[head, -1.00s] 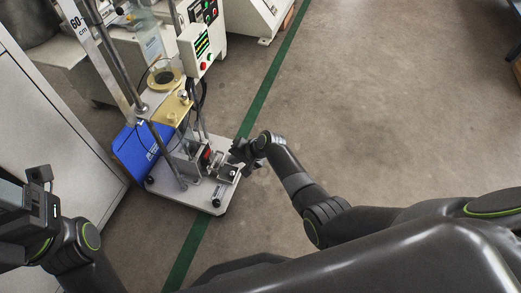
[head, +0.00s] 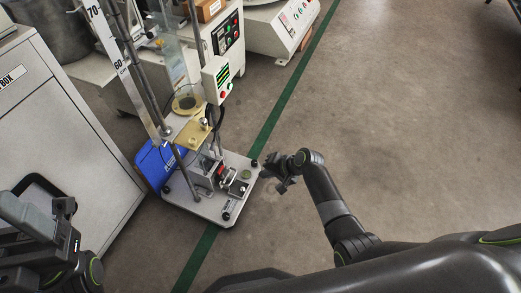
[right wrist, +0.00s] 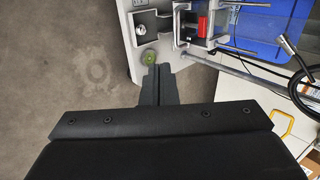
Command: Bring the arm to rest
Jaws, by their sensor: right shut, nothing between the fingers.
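My right gripper (head: 282,182) is in the middle of the head view, just right of the test machine's base plate. It is shut and empty. In the right wrist view its closed fingers (right wrist: 158,82) point at the edge of the base plate, near a small green round spot. It looks apart from the machine, but the exact gap is hard to judge. My left arm shows at the lower left of the head view; its gripper (head: 40,215) is partly in view and its fingers cannot be made out clearly.
The test machine has a light base plate (head: 213,207), a tall ruler post (head: 118,55) and a control box (head: 217,80). A blue case (head: 158,164) leans at its left. A grey cabinet (head: 65,135) stands further left. Open floor (head: 400,130) lies to the right.

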